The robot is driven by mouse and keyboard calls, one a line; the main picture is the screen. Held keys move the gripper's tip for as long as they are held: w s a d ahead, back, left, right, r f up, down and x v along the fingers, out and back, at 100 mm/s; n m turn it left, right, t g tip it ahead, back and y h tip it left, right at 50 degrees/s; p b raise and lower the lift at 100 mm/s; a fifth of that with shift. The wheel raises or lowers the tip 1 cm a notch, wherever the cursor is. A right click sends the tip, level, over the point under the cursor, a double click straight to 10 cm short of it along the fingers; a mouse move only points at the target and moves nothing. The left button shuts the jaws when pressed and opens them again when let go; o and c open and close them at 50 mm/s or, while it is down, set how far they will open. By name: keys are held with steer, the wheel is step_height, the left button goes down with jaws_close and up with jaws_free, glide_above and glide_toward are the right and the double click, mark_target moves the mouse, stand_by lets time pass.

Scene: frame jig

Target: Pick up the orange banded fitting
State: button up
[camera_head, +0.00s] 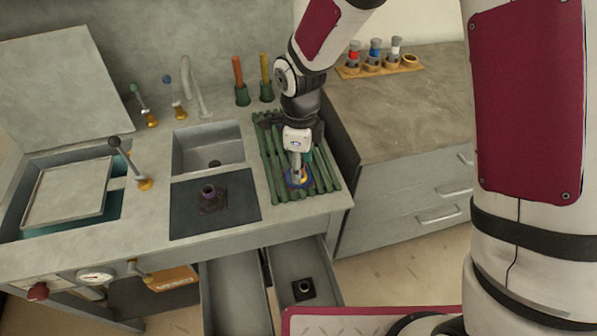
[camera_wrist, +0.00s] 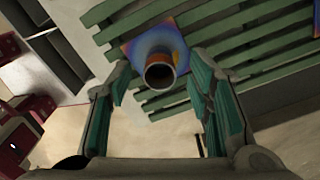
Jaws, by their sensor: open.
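The orange banded fitting (camera_head: 298,178) stands on the green slatted rack (camera_head: 325,174) at the right of the sink counter, partly hidden by my gripper in the head view. In the wrist view the fitting (camera_wrist: 159,64) is a short hollow tube with an orange band on a square, blue-and-purple tinted base plate. My gripper (camera_head: 297,163) is above the rack, pointing down at the fitting. In the wrist view the green-padded fingers of my gripper (camera_wrist: 160,88) are spread wide, one on each side of the tube in the picture, with nothing held. I cannot tell the remaining height gap.
A purple fitting (camera_head: 208,192) stands on a dark mat (camera_head: 242,195) left of the rack. A black fitting (camera_head: 303,289) lies in an open drawer (camera_head: 325,273) below. Orange and yellow-handled tools (camera_head: 265,78) stand behind the rack. A wooden holder (camera_head: 350,73) carries several banded fittings.

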steer(key=shift+f, duration=0.5)
jaws_close()
steer(key=shift+r, duration=0.1)
